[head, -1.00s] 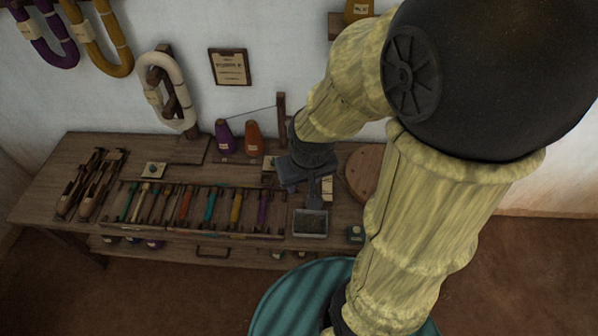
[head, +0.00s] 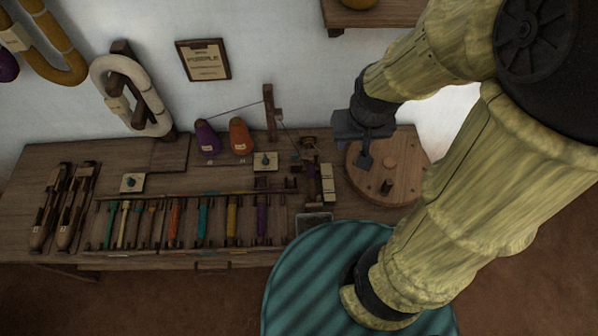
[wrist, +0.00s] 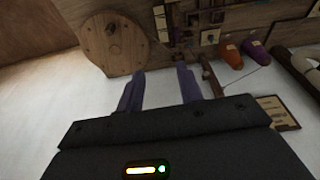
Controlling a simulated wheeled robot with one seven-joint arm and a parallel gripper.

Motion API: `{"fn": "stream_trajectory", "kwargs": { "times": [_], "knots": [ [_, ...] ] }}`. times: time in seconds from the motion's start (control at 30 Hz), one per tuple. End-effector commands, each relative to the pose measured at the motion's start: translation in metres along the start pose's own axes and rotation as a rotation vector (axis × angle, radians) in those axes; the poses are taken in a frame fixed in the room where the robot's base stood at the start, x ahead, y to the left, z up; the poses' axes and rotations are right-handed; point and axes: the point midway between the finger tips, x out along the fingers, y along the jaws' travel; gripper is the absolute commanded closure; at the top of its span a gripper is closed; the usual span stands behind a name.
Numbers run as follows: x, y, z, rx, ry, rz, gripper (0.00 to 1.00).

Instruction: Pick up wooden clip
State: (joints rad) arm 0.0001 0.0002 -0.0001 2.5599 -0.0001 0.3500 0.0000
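My gripper (head: 364,160) hangs over the left part of a round wooden board (head: 408,172) at the bench's right end in the head view. In the wrist view the two fingers of my gripper (wrist: 155,78) stand apart with nothing between them. The round board shows ahead and to the left (wrist: 104,48), with small dark pegs or pieces on it. I cannot single out a wooden clip for sure; the small pieces on and beside the board are too small and dark to tell.
The wooden bench (head: 120,160) holds a rack of coloured bobbins (head: 202,222), shuttles (head: 45,215), a purple cone (head: 207,140), an orange cone (head: 240,137) and a thread post (head: 270,110). A metal tray (head: 314,222) lies at the front. White wall stands behind.

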Motion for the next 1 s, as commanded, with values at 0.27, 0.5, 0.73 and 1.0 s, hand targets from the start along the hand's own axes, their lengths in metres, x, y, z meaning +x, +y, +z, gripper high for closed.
{"fn": "stream_trajectory", "kwargs": {
  "times": [0.27,0.5,0.73,1.0],
  "knots": [
    [0.0,0.0,0.0,0.0,0.0,0.0,0.64],
    [0.018,-0.006,-0.006,-0.005,-0.019,0.001,0.55],
    [0.099,-0.043,-0.036,-0.015,-0.107,0.005,0.55],
    [0.21,-0.112,-0.066,0.008,-0.208,0.003,0.55]
  ]
}}
